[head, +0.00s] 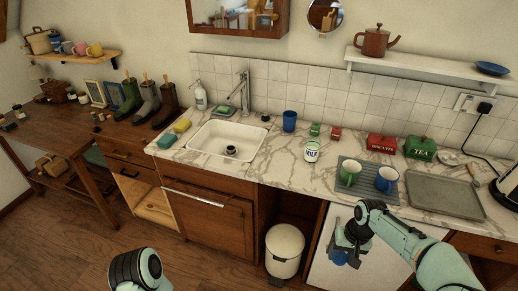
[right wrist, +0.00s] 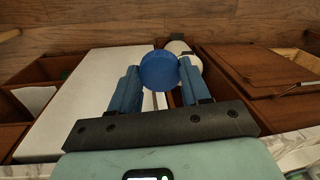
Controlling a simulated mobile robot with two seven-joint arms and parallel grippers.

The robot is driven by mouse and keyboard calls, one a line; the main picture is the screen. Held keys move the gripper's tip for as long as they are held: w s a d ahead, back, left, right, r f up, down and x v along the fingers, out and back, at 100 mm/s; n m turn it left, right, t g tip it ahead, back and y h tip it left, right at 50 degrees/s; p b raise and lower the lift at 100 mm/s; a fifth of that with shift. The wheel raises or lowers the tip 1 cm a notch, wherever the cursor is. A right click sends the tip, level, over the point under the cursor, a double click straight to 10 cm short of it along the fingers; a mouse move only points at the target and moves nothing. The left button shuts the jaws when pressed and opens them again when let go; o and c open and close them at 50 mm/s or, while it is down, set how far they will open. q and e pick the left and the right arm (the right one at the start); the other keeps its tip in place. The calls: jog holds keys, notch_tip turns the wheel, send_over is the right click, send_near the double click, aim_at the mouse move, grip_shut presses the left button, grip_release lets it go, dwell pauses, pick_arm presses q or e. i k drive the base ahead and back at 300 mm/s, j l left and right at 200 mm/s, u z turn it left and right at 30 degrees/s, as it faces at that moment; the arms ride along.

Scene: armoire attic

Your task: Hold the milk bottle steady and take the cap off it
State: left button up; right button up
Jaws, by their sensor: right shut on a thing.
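The milk bottle (head: 312,152), a short white container with a MILK label, stands upright on the marble counter right of the sink. Its top looks pale, with no blue cap on it. My right gripper (head: 346,256) is low in front of the counter, away from the bottle. In the right wrist view it (right wrist: 160,80) is shut on a round blue cap (right wrist: 159,71), held between the fingertips. Of my left arm only a link shows at the bottom left of the head view; its gripper is out of view.
A grey mat (head: 349,192) with a green mug (head: 348,172) and a blue mug (head: 387,179) lies right of the bottle. A blue cup (head: 289,121) stands behind it. A white bin (head: 284,250) stands below the counter. The sink (head: 228,138) is left.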

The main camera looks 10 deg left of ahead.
aim_at(312, 147)
jog(key=u, duration=1.55)
jog(key=l+u, duration=0.1)
jog(key=l, duration=0.35)
jog(key=k+l+u, duration=0.1)
jog(key=l, duration=0.35)
